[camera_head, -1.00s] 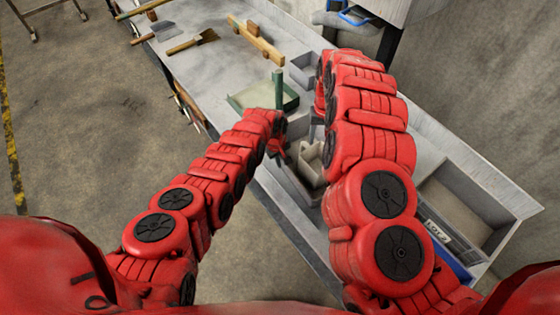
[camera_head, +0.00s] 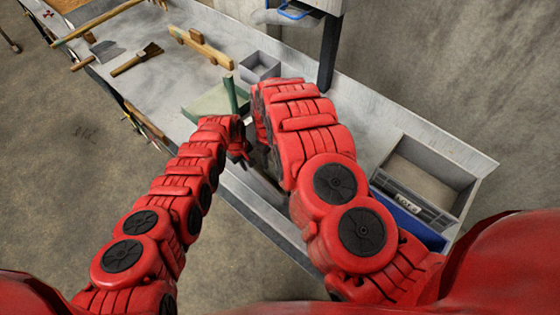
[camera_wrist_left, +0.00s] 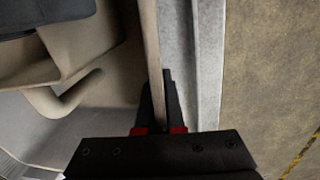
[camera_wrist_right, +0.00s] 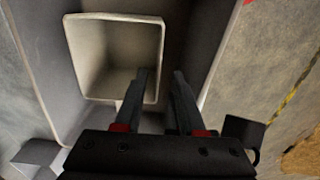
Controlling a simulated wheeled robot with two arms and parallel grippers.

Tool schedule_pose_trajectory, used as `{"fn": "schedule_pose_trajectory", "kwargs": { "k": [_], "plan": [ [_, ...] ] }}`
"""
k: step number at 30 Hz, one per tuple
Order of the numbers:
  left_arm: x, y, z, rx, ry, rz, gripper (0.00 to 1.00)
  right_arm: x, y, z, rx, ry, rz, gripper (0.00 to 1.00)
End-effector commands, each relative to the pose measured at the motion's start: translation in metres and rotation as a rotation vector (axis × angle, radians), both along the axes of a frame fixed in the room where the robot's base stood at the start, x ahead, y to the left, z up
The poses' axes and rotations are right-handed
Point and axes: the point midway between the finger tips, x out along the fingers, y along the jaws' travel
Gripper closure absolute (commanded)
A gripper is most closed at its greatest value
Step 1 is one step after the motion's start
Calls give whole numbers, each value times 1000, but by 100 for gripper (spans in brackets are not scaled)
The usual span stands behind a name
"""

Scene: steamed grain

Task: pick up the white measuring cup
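The white measuring cup (camera_wrist_right: 90,60) is a squarish off-white vessel inside a grey bin in the right wrist view. My right gripper (camera_wrist_right: 161,75) is open there, with one fingertip over the cup's opening and the other outside its right wall. In the left wrist view, a curved off-white handle (camera_wrist_left: 62,103) shows at left. My left gripper (camera_wrist_left: 159,78) has its fingers on either side of a thin upright wall (camera_wrist_left: 149,40); whether they press on it is unclear. In the head view, my right arm hides the cup and right gripper; my left gripper (camera_head: 240,150) is low beside it.
The grey bin (camera_wrist_right: 40,60) surrounds the cup closely. On the workbench (camera_head: 160,85) are a green dustpan-like tray (camera_head: 205,105), a small grey box (camera_head: 260,66), a brush (camera_head: 137,58) and a wooden tool (camera_head: 203,47). A labelled grey bin (camera_head: 470,165) stands at right.

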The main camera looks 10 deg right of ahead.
Motion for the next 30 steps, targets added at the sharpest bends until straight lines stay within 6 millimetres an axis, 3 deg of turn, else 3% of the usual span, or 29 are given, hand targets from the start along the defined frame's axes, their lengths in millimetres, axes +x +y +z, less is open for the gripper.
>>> {"fn": "schedule_pose_trajectory", "kwargs": {
  "k": [7, 18, 29, 30],
  "plan": [
    [0, 0, 0, 0, 0, 0, 100, 1, 0, -14, -1, -1, 1, 61],
    [0, 0, 0, 0, 0, 0, 100, 2, -1, -54, -3, 0, 1, 61],
    [0, 0, 0, 0, 0, 0, 100, 3, 0, -58, 1, -1, 0, 61],
    [0, 0, 0, 0, 0, 0, 100, 3, 0, -58, 1, -1, 0, 68]
  ]
}}
